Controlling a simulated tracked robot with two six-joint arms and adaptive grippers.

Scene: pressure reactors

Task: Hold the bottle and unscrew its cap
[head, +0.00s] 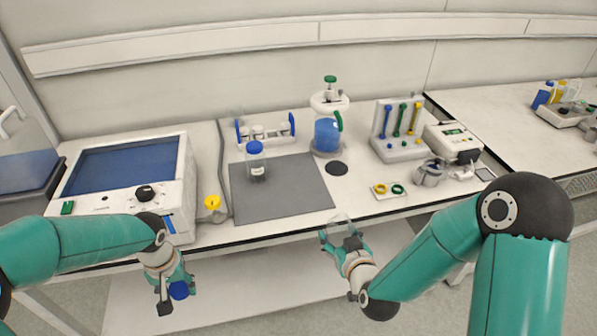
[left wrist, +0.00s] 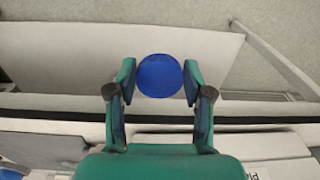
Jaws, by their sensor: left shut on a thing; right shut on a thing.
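My left gripper (head: 172,284) is in front of the bench, low at the left, shut on a round blue cap (head: 179,290). In the left wrist view the blue cap (left wrist: 160,76) sits between the two fingertips (left wrist: 160,82). No bottle shows with it. My right gripper (head: 341,240) is at the bench's front edge, shut on a clear, pale thing (head: 341,219) that looks like glass; its shape is mostly hidden and I cannot tell if it is a bottle. A clear bottle with a blue cap (head: 256,162) stands upright on the grey mat, apart from both grippers.
The grey mat (head: 285,195) is otherwise bare. A white box with a blue screen (head: 130,180) stands left, with a yellow item (head: 212,203) beside it. A blue vessel (head: 327,135), a tool rack (head: 398,130) and a small tray with rings (head: 388,189) stand right.

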